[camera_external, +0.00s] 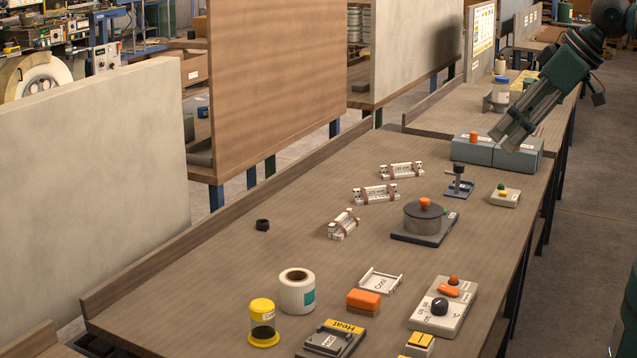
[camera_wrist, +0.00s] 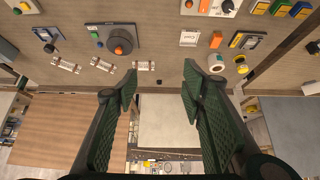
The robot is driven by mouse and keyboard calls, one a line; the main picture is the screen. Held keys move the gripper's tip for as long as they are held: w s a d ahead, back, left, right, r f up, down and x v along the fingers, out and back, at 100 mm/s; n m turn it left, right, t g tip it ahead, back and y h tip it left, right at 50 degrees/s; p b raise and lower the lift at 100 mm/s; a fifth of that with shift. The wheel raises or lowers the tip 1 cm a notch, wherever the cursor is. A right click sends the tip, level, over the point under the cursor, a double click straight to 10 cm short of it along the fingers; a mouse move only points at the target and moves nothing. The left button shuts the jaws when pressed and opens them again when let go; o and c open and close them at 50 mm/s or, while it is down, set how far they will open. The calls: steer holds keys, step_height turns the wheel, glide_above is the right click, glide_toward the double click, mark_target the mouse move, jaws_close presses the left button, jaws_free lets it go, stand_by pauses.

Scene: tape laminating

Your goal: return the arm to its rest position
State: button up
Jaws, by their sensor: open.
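My gripper (camera_external: 507,140) is at the upper right in the external view, at the end of my dark green arm, pointing down and to the left. Its fingertips overlap the grey-blue boxes (camera_external: 515,158) in the picture; I cannot tell the gap to them. In the wrist view my gripper (camera_wrist: 160,85) shows two ribbed green fingers spread wide with nothing between them. The long brown workbench (camera_external: 200,270) lies beyond the fingers, seen from above. Three white wrapped bundles (camera_wrist: 103,65) lie loose on it.
On the bench are a round dark device with an orange knob (camera_external: 423,222), a white roll (camera_external: 297,291), a yellow-lidded jar (camera_external: 262,322) and a control box (camera_external: 443,306). A small black ring (camera_external: 262,225) lies near the back edge.

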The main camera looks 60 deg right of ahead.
steer(key=shift+f+b, duration=0.95)
steer(key=shift+f, duration=0.35)
